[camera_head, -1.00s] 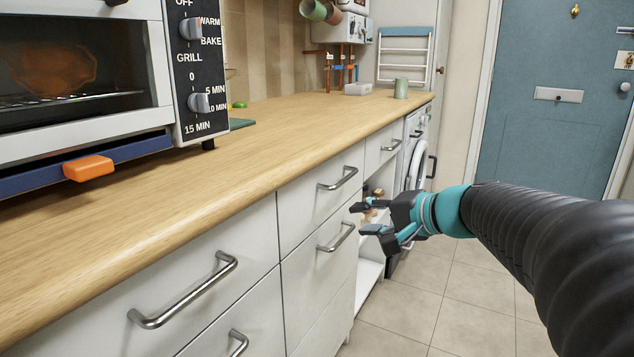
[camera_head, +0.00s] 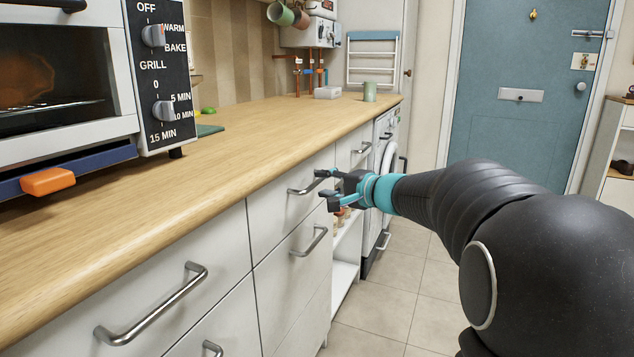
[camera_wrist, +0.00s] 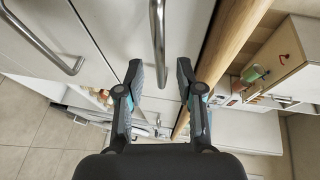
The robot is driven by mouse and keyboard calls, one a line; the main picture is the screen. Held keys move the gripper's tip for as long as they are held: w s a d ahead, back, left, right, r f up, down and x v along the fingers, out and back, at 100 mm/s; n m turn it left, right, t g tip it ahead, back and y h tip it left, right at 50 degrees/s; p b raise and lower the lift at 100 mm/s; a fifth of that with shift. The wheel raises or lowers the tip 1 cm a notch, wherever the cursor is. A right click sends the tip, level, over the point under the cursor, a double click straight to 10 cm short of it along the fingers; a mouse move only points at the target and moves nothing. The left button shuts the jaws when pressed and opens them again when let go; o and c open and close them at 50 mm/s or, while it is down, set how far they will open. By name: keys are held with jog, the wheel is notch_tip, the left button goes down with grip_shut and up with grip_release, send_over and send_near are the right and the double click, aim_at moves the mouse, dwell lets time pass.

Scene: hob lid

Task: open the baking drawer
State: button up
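Several white drawers with metal bar handles line the front under the worktop; those in view look shut, and no label shows which is the baking drawer. My gripper (camera_head: 323,184) is open and empty, close to the handle (camera_head: 306,187) of the middle column's top drawer (camera_head: 275,215). In the wrist view that handle (camera_wrist: 158,35) lies just ahead of the gap between my open fingertips (camera_wrist: 159,76). The fingers do not hold it; whether they touch it cannot be told. The drawer below has its own handle (camera_head: 311,241), also in the wrist view (camera_wrist: 45,42).
The wooden worktop (camera_head: 230,150) overhangs the drawers, its edge close to my gripper. A toaster oven (camera_head: 70,80) with an orange-handled blue tray (camera_head: 48,181) stands on the left. An open shelf (camera_head: 343,275) and a washing machine (camera_head: 385,160) lie beyond. The tiled floor is clear.

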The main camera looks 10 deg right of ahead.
aim_at(319, 183)
jog(key=shift+x, duration=1.85)
grip_shut()
